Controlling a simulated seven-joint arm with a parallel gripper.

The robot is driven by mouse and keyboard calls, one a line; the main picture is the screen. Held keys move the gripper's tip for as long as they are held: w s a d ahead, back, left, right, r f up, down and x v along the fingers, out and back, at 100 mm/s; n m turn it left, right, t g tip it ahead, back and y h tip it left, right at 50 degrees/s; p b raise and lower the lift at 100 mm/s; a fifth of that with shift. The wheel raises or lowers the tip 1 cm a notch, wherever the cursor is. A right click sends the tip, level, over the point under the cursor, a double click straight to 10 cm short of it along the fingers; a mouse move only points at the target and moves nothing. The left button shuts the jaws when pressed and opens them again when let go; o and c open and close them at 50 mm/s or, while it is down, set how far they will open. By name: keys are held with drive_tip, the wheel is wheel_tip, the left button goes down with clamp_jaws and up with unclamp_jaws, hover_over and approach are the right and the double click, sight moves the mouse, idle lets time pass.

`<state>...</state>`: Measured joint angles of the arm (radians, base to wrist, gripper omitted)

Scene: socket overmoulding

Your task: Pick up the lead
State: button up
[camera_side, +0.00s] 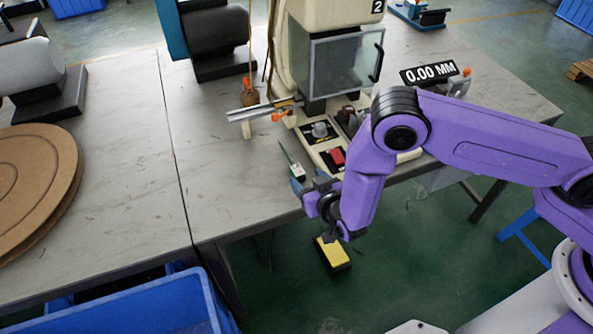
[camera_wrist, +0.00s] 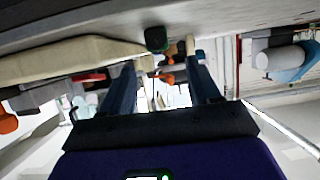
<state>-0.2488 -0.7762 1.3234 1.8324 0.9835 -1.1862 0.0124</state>
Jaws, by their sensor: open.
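The lead (camera_side: 288,155) shows in the side view as a thin dark green piece ending in a small green and white block, at the front edge of the table. My gripper (camera_side: 309,184) is at that edge, just below and right of the block. In the wrist view my gripper (camera_wrist: 164,58) has its two blue fingers apart, with nothing clasped between them. A dark green end (camera_wrist: 156,40), which looks like part of the lead, shows beyond the fingertips and between them. I cannot tell whether a finger touches it.
The press (camera_side: 335,60) stands behind, with a red button (camera_side: 338,156) on its base and a display sign (camera_side: 428,73) at right. Brown round boards (camera_side: 38,190) lie at left. A blue bin (camera_side: 130,308) is below the table.

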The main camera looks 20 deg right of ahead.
sight(298, 170)
drive_tip(key=shift+x, duration=4.25)
drive_tip(key=shift+f, duration=0.15)
drive_tip(key=shift+s, duration=0.1)
drive_tip(key=c, duration=1.1)
